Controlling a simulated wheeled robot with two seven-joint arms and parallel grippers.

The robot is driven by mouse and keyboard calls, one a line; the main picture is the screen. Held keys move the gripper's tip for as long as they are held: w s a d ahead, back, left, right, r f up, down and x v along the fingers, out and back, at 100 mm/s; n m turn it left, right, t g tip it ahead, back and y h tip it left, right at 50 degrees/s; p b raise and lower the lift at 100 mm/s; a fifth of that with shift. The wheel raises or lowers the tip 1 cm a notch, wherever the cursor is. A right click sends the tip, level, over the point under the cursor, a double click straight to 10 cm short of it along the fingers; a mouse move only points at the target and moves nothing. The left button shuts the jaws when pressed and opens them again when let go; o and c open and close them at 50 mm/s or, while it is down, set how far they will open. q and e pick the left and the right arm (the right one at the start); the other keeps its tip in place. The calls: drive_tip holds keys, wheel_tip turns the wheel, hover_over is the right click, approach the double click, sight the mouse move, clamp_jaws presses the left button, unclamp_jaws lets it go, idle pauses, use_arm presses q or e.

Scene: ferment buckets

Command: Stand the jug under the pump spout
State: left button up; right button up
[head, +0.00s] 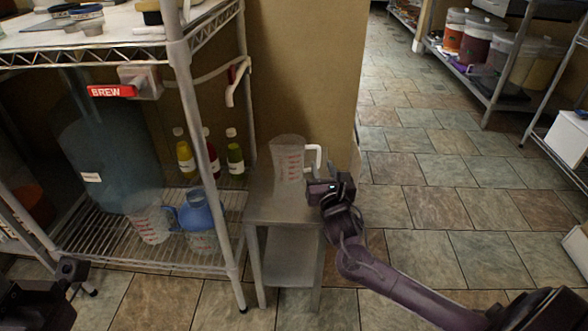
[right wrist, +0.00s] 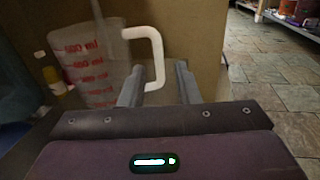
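The clear jug (head: 287,160) with red markings and a white handle (head: 313,160) stands upright on a small metal stand (head: 270,207). The jug also shows in the right wrist view (right wrist: 92,65). My right gripper (head: 331,186) is at the handle side of the jug. In the right wrist view its fingers (right wrist: 160,88) are apart, and the handle's upright part shows between them, without visible grip. A white curved pipe (head: 236,84), which looks like the pump spout, hangs above and left of the jug. My left gripper (head: 71,270) is at the lower left, dark and unclear.
A wire rack (head: 180,105) stands left of the stand. Its lower shelf holds a big blue container (head: 105,155), another clear jug (head: 152,225), a blue jug (head: 197,215) and three bottles (head: 185,155). A red BREW sign (head: 112,91) sits above. Tiled floor (head: 430,190) is open at right.

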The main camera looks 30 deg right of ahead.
sight(319, 159)
drive_tip(key=b+x, duration=0.1)
drive_tip(key=x, duration=0.2)
drive_tip(key=shift+w+f, duration=0.1)
drive_tip(key=shift+w, duration=0.2)
clamp_jaws()
